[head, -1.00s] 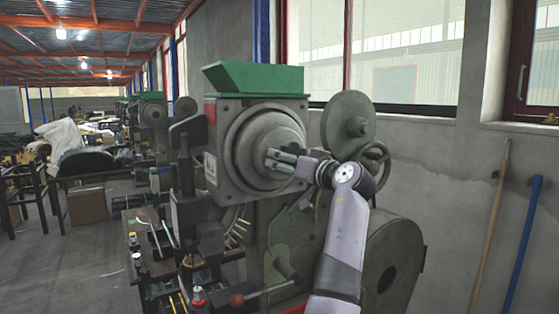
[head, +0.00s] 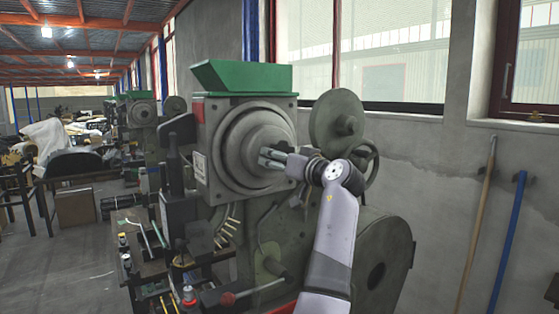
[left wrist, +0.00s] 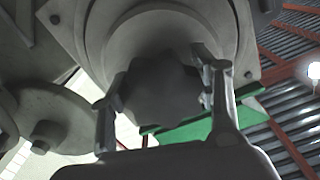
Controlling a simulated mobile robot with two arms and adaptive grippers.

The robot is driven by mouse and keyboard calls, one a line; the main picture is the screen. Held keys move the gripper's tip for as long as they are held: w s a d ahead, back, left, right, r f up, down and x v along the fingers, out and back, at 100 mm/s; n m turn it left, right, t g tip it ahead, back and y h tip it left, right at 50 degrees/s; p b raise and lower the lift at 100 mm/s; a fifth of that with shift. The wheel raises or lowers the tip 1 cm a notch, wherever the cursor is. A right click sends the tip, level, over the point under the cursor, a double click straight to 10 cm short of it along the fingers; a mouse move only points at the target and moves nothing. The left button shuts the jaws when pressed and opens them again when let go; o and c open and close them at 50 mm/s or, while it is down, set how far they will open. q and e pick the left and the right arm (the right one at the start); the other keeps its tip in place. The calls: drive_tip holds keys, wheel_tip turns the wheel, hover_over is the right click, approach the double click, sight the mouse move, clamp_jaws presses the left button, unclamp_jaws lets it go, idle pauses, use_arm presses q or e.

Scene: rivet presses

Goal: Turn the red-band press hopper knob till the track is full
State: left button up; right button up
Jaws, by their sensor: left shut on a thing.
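The press (head: 215,150) with a red band (head: 198,112) stands in the middle of the head view, a green hopper (head: 243,76) on top. Its round stepped hub (head: 240,140) faces me. My left gripper (head: 268,158) is at the hub's centre, shut on the knob, which the fingers mostly hide there. In the left wrist view the lobed grey knob (left wrist: 160,90) sits between the two fingers of my left gripper (left wrist: 160,105). A slanted track (head: 228,230) with several brass-coloured rivets shows below the hub; how full it is I cannot tell. My right gripper is not in view.
A round disc (head: 336,118) and a handwheel (head: 365,160) are close behind my wrist. A large flywheel (head: 385,250) stands low at the right. A bench with tools (head: 150,270) is at the lower left. Two poles lean on the right wall.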

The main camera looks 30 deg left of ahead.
use_arm(q)
drive_tip(key=shift+c, duration=0.5)
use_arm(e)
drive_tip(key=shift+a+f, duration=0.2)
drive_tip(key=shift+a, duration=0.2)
